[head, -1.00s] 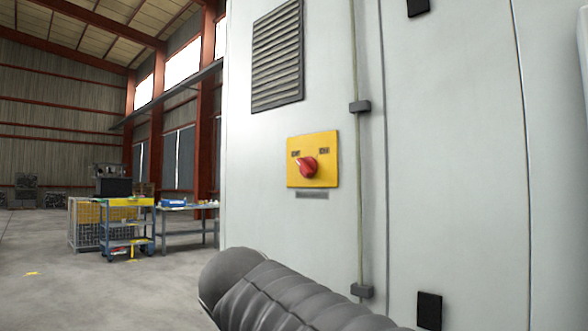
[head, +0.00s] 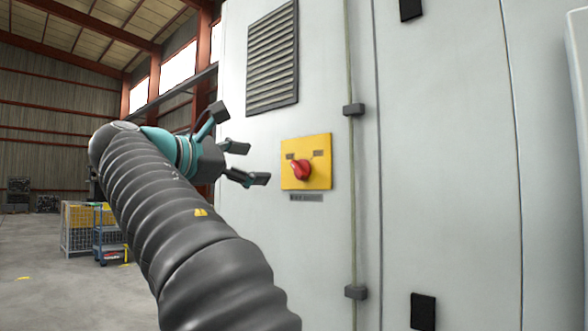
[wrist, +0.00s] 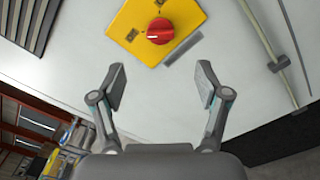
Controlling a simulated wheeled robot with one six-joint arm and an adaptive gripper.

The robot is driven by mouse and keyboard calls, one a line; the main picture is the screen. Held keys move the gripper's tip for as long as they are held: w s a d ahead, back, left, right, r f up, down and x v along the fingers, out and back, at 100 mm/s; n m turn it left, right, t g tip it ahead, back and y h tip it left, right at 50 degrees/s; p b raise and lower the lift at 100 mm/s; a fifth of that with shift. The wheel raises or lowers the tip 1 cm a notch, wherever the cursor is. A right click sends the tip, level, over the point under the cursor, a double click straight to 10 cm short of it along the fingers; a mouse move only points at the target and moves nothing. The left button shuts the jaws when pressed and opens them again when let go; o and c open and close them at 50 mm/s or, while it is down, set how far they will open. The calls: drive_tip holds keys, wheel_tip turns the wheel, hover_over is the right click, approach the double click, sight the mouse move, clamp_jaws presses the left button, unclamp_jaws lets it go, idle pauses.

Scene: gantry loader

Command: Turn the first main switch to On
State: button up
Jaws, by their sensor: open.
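The main switch is a red rotary knob (head: 301,169) on a yellow plate (head: 319,173) fixed to a pale grey cabinet door. Two small dark labels sit above the knob at left and right, and the knob's pointer tilts toward the upper left label. My gripper (head: 252,164) is open and empty, to the left of the plate and apart from it. In the wrist view, the knob (wrist: 160,31) shows at the top centre, beyond the spread fingers of my gripper (wrist: 160,85). Nothing hides the knob.
The cabinet (head: 445,150) fills the right side, with a louvred vent (head: 272,58) above the plate. A vertical rod (head: 352,220) with brackets runs right of the plate. A blue cart (head: 108,235) and a mesh crate (head: 78,230) stand far left on open floor.

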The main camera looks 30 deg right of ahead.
sight(297, 167)
drive_tip(key=x, duration=1.2)
drive_tip(key=shift+d+f, duration=0.1)
drive_tip(key=shift+d, duration=0.05)
drive_tip(key=c, duration=1.2)
